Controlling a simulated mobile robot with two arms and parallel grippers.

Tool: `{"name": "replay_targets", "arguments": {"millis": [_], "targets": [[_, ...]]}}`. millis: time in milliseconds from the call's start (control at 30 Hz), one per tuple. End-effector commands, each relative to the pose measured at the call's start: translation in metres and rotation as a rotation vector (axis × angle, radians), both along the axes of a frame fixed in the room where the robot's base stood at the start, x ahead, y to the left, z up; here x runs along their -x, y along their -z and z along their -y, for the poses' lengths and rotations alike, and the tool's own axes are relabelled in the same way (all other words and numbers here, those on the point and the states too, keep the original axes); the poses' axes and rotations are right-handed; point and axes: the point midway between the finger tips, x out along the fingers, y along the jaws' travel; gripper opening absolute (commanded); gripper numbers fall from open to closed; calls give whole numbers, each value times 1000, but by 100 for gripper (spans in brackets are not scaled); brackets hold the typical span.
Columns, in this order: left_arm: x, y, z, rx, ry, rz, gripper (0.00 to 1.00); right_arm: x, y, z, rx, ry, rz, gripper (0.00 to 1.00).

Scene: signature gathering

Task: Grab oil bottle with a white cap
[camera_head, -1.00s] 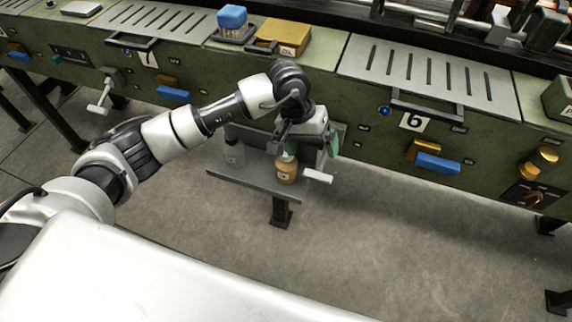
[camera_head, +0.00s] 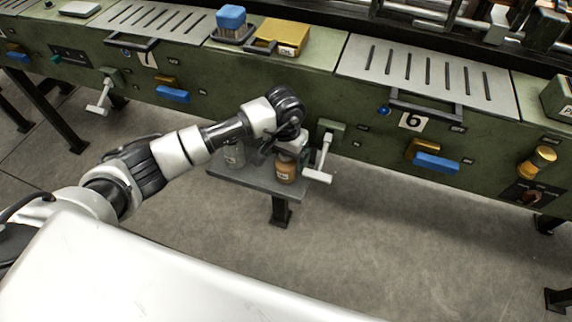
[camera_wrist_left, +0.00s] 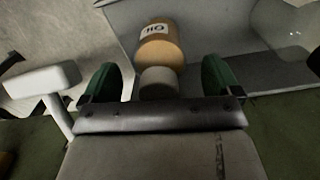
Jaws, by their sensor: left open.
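The oil bottle (camera_head: 286,172) is amber-brown and stands on the small grey shelf (camera_head: 243,181) below the green machine. In the left wrist view the bottle (camera_wrist_left: 160,48) shows its label and a pale cap (camera_wrist_left: 158,82). My left gripper (camera_head: 287,152) is directly above the bottle in the head view. In the wrist view the two green fingers of the left gripper (camera_wrist_left: 158,80) are apart, one on each side of the cap, with gaps between. My right gripper is in neither view.
A clear bottle (camera_head: 234,154) stands left on the same shelf; it also shows in the wrist view (camera_wrist_left: 284,24). A white crank handle (camera_head: 318,176) juts out close to the right of the oil bottle. The green machine (camera_head: 350,150) rises behind. Open floor lies in front.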

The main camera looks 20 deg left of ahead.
Motion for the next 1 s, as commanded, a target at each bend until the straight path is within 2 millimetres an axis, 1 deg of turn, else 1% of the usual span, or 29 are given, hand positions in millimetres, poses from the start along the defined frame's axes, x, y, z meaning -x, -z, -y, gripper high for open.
{"name": "replay_targets", "arguments": {"millis": [33,133,367,467,733,1000], "targets": [[0,6,1,2,0,0,92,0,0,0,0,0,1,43],[0,13,1,1,0,0,92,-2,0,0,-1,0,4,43],[0,14,1,0,1,2,92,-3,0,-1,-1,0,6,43],[0,14,1,0,1,2,78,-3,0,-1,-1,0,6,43],[0,14,1,0,1,2,37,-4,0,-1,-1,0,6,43],[-1,11,0,1,1,3,36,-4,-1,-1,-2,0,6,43]]}}
